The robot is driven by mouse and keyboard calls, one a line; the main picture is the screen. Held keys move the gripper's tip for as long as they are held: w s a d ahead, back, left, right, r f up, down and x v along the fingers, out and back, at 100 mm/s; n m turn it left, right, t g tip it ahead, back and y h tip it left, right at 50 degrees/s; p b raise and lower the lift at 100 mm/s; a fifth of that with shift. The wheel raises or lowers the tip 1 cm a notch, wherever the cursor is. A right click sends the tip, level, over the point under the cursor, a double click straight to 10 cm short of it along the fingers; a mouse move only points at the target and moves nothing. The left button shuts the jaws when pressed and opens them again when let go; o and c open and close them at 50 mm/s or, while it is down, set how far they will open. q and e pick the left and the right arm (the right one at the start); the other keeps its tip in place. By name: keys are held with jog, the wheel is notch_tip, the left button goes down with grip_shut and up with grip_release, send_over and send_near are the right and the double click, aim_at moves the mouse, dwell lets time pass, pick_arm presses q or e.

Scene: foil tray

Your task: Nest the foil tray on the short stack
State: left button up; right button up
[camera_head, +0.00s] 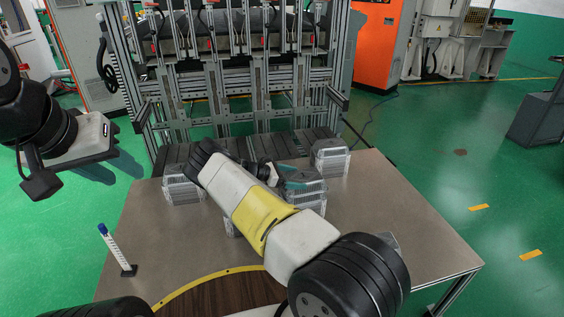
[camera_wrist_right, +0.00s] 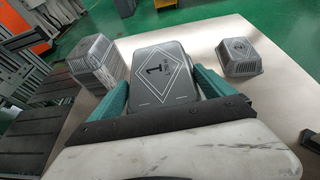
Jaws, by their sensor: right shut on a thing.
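My right gripper (camera_head: 284,180) reaches across the table; its teal fingers also show in the right wrist view (camera_wrist_right: 167,90). It is shut on a grey foil tray (camera_wrist_right: 164,75) marked with a diamond and a 1. In the head view this tray (camera_head: 308,187) is partly hidden by the arm; whether it rests on trays below is unclear. A taller stack (camera_head: 330,157) stands beyond it, shown at left in the wrist view (camera_wrist_right: 85,68). Another tray or short stack (camera_wrist_right: 248,52) stands at right, mostly hidden in the head view (camera_head: 391,243). My left gripper (camera_head: 72,165) hangs off the table's left side.
More clear ribbed trays (camera_head: 182,188) stand at the table's back left, and one (camera_head: 232,228) is half hidden by my arm. A small upright blue-and-white post (camera_head: 115,248) stands front left. A slatted machine bed borders the back edge. The right of the table (camera_head: 420,235) is clear.

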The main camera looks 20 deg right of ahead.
jog(key=shift+f, duration=2.35)
jog(key=o, duration=1)
jog(key=v, duration=0.7)
jog(key=shift+a, duration=0.4)
jog(key=shift+r, duration=0.1)
